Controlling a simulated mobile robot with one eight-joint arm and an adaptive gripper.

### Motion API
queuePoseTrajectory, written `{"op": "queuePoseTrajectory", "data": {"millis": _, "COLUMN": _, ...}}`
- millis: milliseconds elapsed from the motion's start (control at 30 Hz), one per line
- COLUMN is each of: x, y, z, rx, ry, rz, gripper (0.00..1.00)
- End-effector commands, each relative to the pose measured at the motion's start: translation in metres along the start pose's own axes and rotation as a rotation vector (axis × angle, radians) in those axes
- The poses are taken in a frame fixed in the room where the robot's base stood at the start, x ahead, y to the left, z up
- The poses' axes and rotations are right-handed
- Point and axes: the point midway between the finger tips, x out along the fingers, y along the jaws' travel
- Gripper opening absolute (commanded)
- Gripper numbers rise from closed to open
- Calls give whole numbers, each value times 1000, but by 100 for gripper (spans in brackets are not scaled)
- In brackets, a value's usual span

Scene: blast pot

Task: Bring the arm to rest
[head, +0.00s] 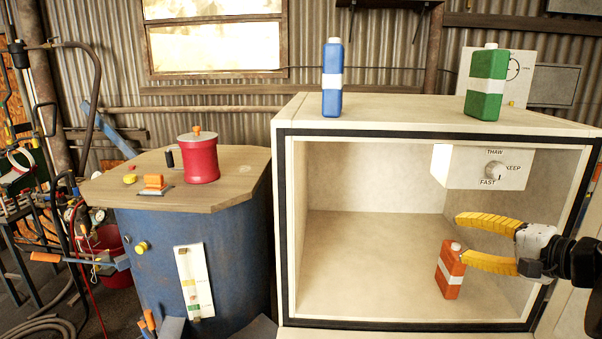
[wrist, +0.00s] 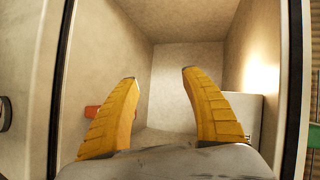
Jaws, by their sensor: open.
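My gripper (head: 462,240) has two yellow ribbed fingers, open with nothing between them. It reaches in from the right at the front opening of the pale box (head: 284,230). An orange-red bottle (head: 451,272) with a white band stands inside the box, tilted slightly in the picture, close to the lower finger. I cannot tell whether they touch. In the wrist view, the open fingers (wrist: 160,75) point into the box, and a piece of orange-red (wrist: 92,111) shows behind the left finger.
A blue bottle (head: 332,80) and a green bottle (head: 486,85) stand on the box top. A dial panel (head: 485,168) marked THAW, KEEP and FAST hangs inside at the upper right. A blue drum with a wooden top (head: 225,195) bearing a red pot (head: 198,160) stands left.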

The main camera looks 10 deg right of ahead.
Motion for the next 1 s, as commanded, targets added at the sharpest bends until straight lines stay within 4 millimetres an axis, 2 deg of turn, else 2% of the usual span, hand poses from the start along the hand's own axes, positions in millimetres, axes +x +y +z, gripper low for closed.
{"op": "queuePoseTrajectory", "data": {"millis": 33, "x": 25, "y": 30, "z": 39, "rx": -52, "ry": -48, "rz": 67, "gripper": 55}}
{"op": "queuePoseTrajectory", "data": {"millis": 100, "x": 46, "y": 63, "z": 86, "rx": -141, "ry": -102, "rz": 172, "gripper": 55}}
{"op": "queuePoseTrajectory", "data": {"millis": 167, "x": 59, "y": 94, "z": 125, "rx": -235, "ry": -147, "rz": 261, "gripper": 55}}
{"op": "queuePoseTrajectory", "data": {"millis": 200, "x": 65, "y": 116, "z": 151, "rx": -307, "ry": -175, "rz": 318, "gripper": 55}}
{"op": "queuePoseTrajectory", "data": {"millis": 300, "x": 71, "y": 176, "z": 210, "rx": -523, "ry": -242, "rz": 453, "gripper": 55}}
{"op": "queuePoseTrajectory", "data": {"millis": 400, "x": 68, "y": 228, "z": 251, "rx": -755, "ry": -285, "rz": 550, "gripper": 55}}
{"op": "queuePoseTrajectory", "data": {"millis": 500, "x": 64, "y": 265, "z": 274, "rx": -960, "ry": -306, "rz": 606, "gripper": 55}}
{"op": "queuePoseTrajectory", "data": {"millis": 633, "x": 60, "y": 290, "z": 286, "rx": -1143, "ry": -312, "rz": 636, "gripper": 55}}
{"op": "queuePoseTrajectory", "data": {"millis": 733, "x": 58, "y": 296, "z": 289, "rx": -1210, "ry": -310, "rz": 644, "gripper": 55}}
{"op": "queuePoseTrajectory", "data": {"millis": 933, "x": 57, "y": 294, "z": 288, "rx": -1227, "ry": -308, "rz": 648, "gripper": 55}}
{"op": "queuePoseTrajectory", "data": {"millis": 967, "x": 57, "y": 294, "z": 288, "rx": -1226, "ry": -308, "rz": 648, "gripper": 52}}
{"op": "queuePoseTrajectory", "data": {"millis": 1000, "x": 57, "y": 294, "z": 288, "rx": -1226, "ry": -308, "rz": 648, "gripper": 40}}
